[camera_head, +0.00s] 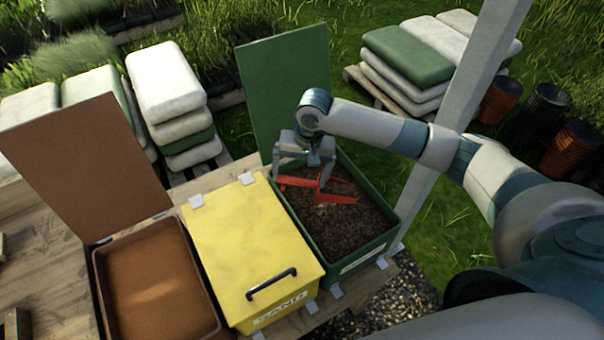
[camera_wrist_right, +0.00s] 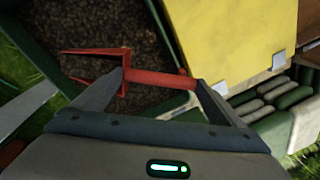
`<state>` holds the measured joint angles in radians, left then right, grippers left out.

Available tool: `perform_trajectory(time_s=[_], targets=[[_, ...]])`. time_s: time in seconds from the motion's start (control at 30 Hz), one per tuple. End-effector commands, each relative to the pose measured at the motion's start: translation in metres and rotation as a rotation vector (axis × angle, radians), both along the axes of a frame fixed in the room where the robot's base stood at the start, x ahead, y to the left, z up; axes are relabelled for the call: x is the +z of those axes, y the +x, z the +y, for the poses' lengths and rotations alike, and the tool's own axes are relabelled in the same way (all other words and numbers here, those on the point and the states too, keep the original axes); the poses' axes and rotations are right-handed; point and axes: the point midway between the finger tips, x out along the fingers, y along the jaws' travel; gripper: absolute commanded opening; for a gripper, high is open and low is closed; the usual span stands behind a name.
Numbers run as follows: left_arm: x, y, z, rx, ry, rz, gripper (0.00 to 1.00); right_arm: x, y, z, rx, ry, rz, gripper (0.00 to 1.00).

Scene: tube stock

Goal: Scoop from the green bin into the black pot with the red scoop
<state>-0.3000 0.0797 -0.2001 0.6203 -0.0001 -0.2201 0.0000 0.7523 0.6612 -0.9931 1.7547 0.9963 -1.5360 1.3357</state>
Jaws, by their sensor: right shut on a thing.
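The green bin (camera_head: 381,240) stands open at the right end of the bench, its lid (camera_head: 285,88) raised behind it. It holds dark brown crumbly material (camera_head: 348,222). My right gripper (camera_head: 304,178) is over the bin, shut on the red scoop (camera_head: 335,198). In the right wrist view the scoop's handle (camera_wrist_right: 160,79) lies across between the fingers, and its open red end (camera_wrist_right: 95,68) is over the dark material. I cannot tell whether the scoop touches the material or holds any. My left gripper is not in view. Black pots (camera_head: 545,103) stand on the grass at the right.
A yellow bin (camera_head: 246,238) with a shut lid and black handle is beside the green bin. A brown bin (camera_head: 212,330) stands open left of it. A grey post (camera_head: 468,90) rises right of the green bin. Stacked sacks (camera_head: 168,85) stand behind.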

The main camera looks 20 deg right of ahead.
Motion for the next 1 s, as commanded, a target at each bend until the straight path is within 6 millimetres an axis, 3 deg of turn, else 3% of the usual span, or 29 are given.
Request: perform_trajectory(time_s=[0.37, 1.0], targets=[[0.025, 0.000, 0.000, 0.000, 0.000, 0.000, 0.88, 0.022, 0.004, 0.008, 0.000, -0.033, 0.015, 0.56], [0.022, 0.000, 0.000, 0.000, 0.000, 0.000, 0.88, 0.048, 0.014, 0.028, 0.000, -0.104, 0.052, 0.56]])
